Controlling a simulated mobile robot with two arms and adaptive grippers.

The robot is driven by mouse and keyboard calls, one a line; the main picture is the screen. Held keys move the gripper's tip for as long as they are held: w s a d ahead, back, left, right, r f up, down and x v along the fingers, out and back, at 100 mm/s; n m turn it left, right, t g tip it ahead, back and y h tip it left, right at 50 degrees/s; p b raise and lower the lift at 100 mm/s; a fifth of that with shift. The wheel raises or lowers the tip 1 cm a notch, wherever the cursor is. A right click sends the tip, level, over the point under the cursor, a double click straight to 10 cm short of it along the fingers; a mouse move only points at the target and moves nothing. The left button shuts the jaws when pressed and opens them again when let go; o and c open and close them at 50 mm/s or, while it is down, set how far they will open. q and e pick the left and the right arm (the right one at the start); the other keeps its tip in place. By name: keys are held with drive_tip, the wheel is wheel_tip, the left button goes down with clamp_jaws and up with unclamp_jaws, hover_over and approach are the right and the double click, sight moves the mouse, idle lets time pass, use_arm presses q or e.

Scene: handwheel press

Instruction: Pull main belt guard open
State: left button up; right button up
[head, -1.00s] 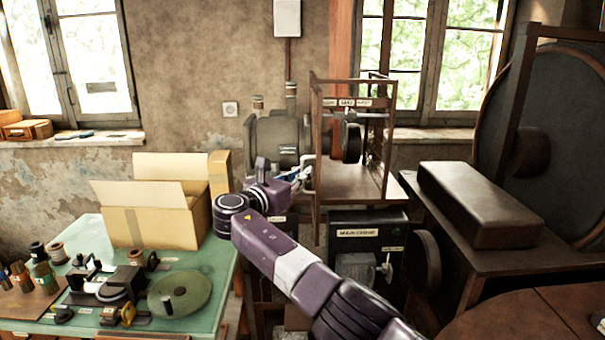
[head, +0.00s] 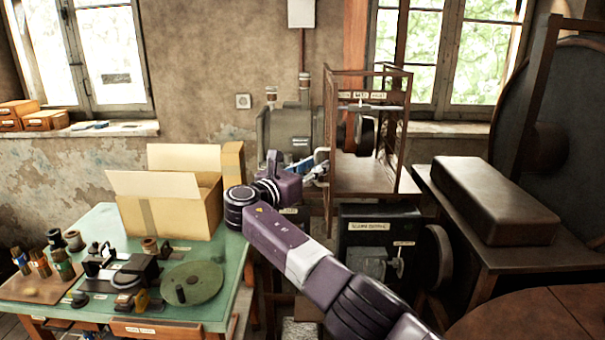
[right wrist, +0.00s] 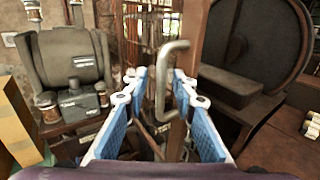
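The main belt guard, a brown open-framed cage (head: 331,130), stands on the machine table around a dark pulley (head: 361,134). My right gripper (head: 318,168) is at the lower left front of the cage. In the right wrist view a grey bent bar handle (right wrist: 161,88) stands upright between the spread blue-padded fingers of the right gripper (right wrist: 160,77). The fingers are on either side of the handle with gaps showing, so it is not gripped. My left gripper is out of view.
A motor (head: 290,130) stands left of the cage. A cardboard box (head: 165,205) and tools sit on the green-topped bench (head: 225,285) at left. A dark block (head: 490,200) and a large wheel (head: 560,130) stand at right.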

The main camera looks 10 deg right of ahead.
drive_tip(key=v, duration=1.1)
drive_tip(key=shift+s+a, duration=0.15)
drive_tip(key=shift+a, duration=0.05)
